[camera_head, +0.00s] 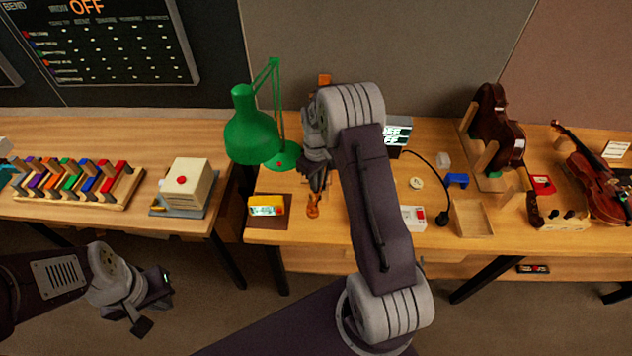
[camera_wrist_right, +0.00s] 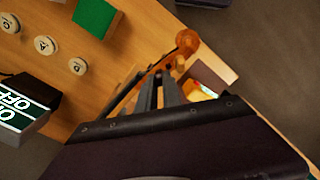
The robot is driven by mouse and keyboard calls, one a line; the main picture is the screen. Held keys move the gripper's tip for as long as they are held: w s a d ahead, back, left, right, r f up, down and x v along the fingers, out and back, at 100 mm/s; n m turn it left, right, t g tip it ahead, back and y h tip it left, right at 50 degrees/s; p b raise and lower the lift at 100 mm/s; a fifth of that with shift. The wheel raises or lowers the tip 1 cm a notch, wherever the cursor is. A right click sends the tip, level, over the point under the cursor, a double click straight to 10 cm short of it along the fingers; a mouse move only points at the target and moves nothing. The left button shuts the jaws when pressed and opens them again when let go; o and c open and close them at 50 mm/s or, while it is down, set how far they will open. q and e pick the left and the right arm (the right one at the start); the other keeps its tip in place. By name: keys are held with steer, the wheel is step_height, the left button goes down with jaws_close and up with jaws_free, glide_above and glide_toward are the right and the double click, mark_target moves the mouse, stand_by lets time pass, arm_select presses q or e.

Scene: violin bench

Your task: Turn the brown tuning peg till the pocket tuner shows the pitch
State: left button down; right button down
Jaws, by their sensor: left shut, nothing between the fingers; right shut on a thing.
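The orange-brown pegbox and scroll (camera_head: 313,210) stand at the front of the middle bench, and the scroll also shows in the right wrist view (camera_wrist_right: 187,42). My right gripper (camera_head: 318,184) reaches down over it. In the right wrist view its fingers (camera_wrist_right: 160,78) are shut on the brown tuning peg (camera_wrist_right: 158,71), which they mostly hide. The yellow pocket tuner (camera_head: 266,206) lies on a dark mat left of the scroll with its screen lit; I cannot read it. My left gripper (camera_head: 154,302) is shut and empty, away from the bench at lower left.
A green lamp (camera_head: 250,130) stands behind the tuner. A screen reading OFF (camera_head: 397,135) stands behind my right arm. Round lettered discs (camera_wrist_right: 45,45) and a green block (camera_wrist_right: 95,18) lie near the scroll. An empty wooden tray (camera_head: 474,218) and violins (camera_head: 600,185) are at right.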

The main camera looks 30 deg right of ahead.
steer(key=c, duration=1.8)
jaws_free()
steer(key=shift+r, duration=0.25)
step_height(320, 180, up, 9)
steer(key=shift+f+b, duration=0.2)
steer(key=shift+b, duration=1)
